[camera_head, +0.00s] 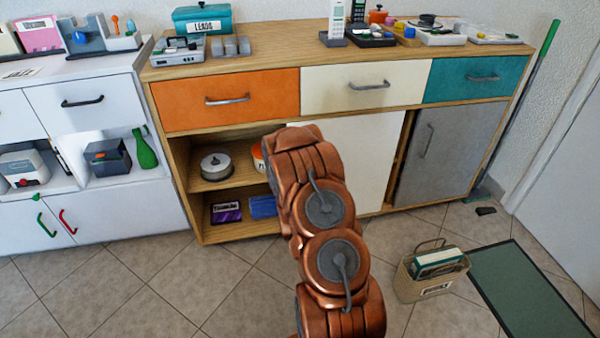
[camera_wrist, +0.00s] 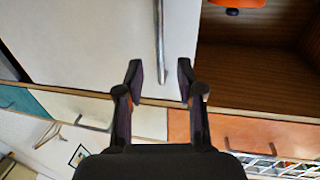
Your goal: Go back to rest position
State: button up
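My gripper (camera_wrist: 160,78) is open in the wrist view, with its two dark fingers apart and nothing held. A vertical metal handle (camera_wrist: 159,40) on the white door (camera_wrist: 85,45) shows in the gap between the fingers; I cannot tell how far off it is. In the head view my copper-coloured arm reaches up to the wooden cabinet (camera_head: 240,234) and hides the gripper and that handle. The white door (camera_head: 365,165) stands right of the arm's end, beside the open shelves.
The open shelves hold a disc spindle (camera_head: 216,167), a purple case (camera_head: 227,211) and a blue case (camera_head: 262,206). A basket (camera_head: 408,285) and a green mat (camera_head: 530,290) lie on the floor at right. A white cabinet (camera_head: 125,215) stands left. Tiled floor at front left is clear.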

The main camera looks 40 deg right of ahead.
jog(key=w+a+r+n+g+y+p, duration=0.1)
jog(key=w+a+r+g+y+p, duration=0.15)
jog(key=a+r+p, duration=0.55)
jog(key=w+a+r+n+g+y+p, duration=0.1)
jog(key=a+r+g+y+p, duration=0.1)
jog(key=a+r+y+p, duration=0.5)
jog(key=s+a+r+n+g+p, duration=0.1)
jog(key=s+a+r+g+p, duration=0.15)
jog(key=s+a+r, duration=0.45)
jog(key=s+a+r+n+g+p, duration=0.1)
jog(key=s+a+r+p, duration=0.3)
jog(key=a+r, duration=0.5)
jog(key=s+a+r+n+g+p, duration=0.1)
jog(key=s+a+r+g+p, duration=0.1)
jog(key=s+r, duration=0.4)
jog(key=s+a+r+n+g+y+p, duration=0.1)
jog(key=s+r, duration=0.5)
jog(key=s, duration=0.6)
jog(key=s+a+r+n+g+y+p, duration=0.1)
jog(key=s+a+r+g+p, duration=0.3)
jog(key=s, duration=0.6)
notch_tip(320, 180, up, 3)
jog(key=a+n+p, duration=0.1)
jog(key=p, duration=0.1)
jog(key=shift+a+p, duration=0.25)
jog(key=shift+p, duration=0.05)
jog(key=shift+d+y, duration=0.15)
jog(key=shift+y, duration=0.1)
